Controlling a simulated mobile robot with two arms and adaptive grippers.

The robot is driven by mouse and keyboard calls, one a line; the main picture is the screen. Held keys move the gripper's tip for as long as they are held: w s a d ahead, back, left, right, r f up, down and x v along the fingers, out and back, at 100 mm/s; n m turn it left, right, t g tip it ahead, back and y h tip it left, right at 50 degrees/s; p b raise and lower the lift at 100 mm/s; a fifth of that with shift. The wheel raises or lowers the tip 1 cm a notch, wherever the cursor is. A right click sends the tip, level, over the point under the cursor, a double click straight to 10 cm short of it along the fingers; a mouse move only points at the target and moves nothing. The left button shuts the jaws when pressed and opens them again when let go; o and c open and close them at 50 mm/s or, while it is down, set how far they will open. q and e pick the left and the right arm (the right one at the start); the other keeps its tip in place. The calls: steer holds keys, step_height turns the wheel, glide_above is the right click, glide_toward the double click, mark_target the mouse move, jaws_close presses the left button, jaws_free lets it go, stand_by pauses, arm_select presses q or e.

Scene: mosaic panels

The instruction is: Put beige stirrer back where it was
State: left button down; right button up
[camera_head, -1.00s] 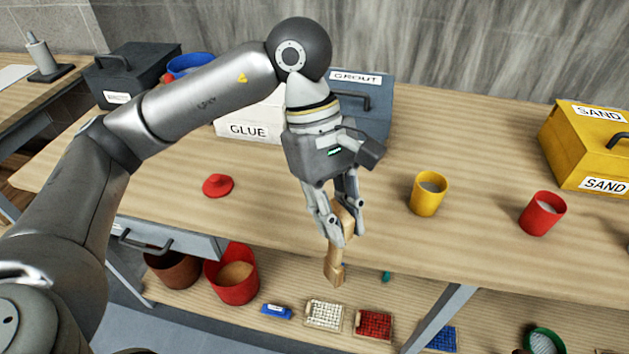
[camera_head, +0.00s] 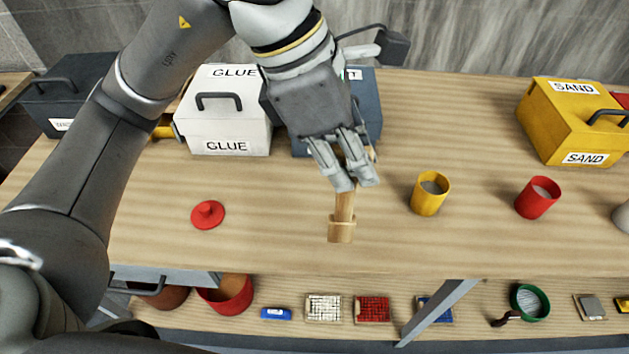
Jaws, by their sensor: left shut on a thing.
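The beige stirrer (camera_head: 342,218) is a wooden stick with a wider block at its lower end. My left gripper (camera_head: 350,186) is shut on its upper part and holds it nearly upright, block end down. The stirrer shows in front of the wooden tabletop (camera_head: 270,235); I cannot tell whether it touches the top. The stirrer's upper end is mostly hidden by the fingers. My right gripper is not in view.
A yellow cup (camera_head: 429,194) and a red cup (camera_head: 538,198) stand to the right. A red lid (camera_head: 208,215) lies left. A white GLUE box (camera_head: 225,125), a blue-grey box (camera_head: 368,105) and a yellow SAND box (camera_head: 570,120) stand behind. A lower shelf holds mosaic trays (camera_head: 323,308).

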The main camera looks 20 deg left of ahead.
arm_select(q)
steer(key=w+a+f+p, duration=0.5)
steer(key=w+a+f, duration=0.2)
steer(key=f, duration=0.5)
steer(key=w, duration=0.2)
steer(key=shift+w+a, duration=0.15)
steer(key=shift+w, duration=0.25)
steer(key=shift+f, duration=0.1)
steer(key=shift+f, duration=0.15)
steer(key=c, duration=1.8)
jaws_free()
steer(key=o, duration=0.5)
